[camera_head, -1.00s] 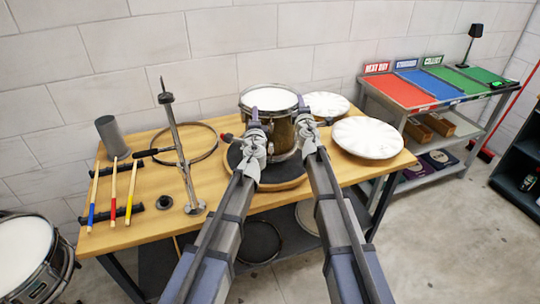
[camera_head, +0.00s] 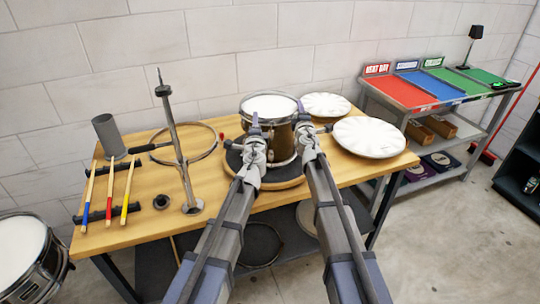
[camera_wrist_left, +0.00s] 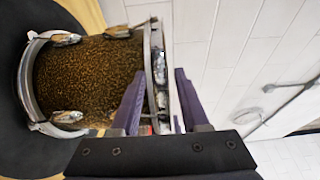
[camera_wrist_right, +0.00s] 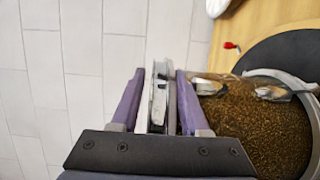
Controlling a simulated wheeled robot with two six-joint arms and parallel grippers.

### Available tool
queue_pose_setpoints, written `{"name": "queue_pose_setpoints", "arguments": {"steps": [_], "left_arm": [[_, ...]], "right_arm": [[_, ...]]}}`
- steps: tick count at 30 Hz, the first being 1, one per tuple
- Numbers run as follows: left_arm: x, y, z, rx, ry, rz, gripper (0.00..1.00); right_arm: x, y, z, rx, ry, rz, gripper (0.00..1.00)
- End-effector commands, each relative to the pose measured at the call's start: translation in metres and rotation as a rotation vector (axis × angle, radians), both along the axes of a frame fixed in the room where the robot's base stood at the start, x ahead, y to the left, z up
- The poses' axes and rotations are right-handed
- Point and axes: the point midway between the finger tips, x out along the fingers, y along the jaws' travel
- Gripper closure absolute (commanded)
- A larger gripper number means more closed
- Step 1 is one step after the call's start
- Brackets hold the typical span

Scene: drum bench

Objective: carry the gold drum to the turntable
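The gold drum (camera_head: 280,146) has a speckled gold shell, chrome hoops and a white head. It stands upright over the black-topped, wood-edged turntable (camera_head: 286,183); I cannot tell whether its base touches. The shell also shows in the left wrist view (camera_wrist_left: 85,78) and the right wrist view (camera_wrist_right: 255,120). My left gripper (camera_wrist_left: 162,72) has its fingers on both sides of the top hoop, at the drum's near left. My right gripper (camera_wrist_right: 162,74) does the same at the right. Both appear shut on the hoop.
Two white cymbal-like discs (camera_head: 369,138) lie right of the drum. A tall metal stand (camera_head: 178,145), a ring, a grey cup (camera_head: 109,136) and drumsticks (camera_head: 108,192) occupy the table's left. A shelf with coloured panels (camera_head: 400,91) stands to the right.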

Motion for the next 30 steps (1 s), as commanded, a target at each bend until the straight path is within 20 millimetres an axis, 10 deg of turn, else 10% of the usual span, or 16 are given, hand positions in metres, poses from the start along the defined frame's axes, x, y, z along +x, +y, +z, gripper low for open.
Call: {"name": "queue_pose_setpoints", "arguments": {"steps": [17,30], "left_arm": [[-0.007,0.000,0.001,-0.001,0.000,0.001,0.35],[-0.082,-0.002,0.000,-0.001,0.001,-0.001,0.35]], "right_arm": [[0.000,-0.001,0.001,0.001,0.000,-0.002,0.35],[0.000,-0.001,0.001,0.001,0.000,-0.002,0.35]]}}
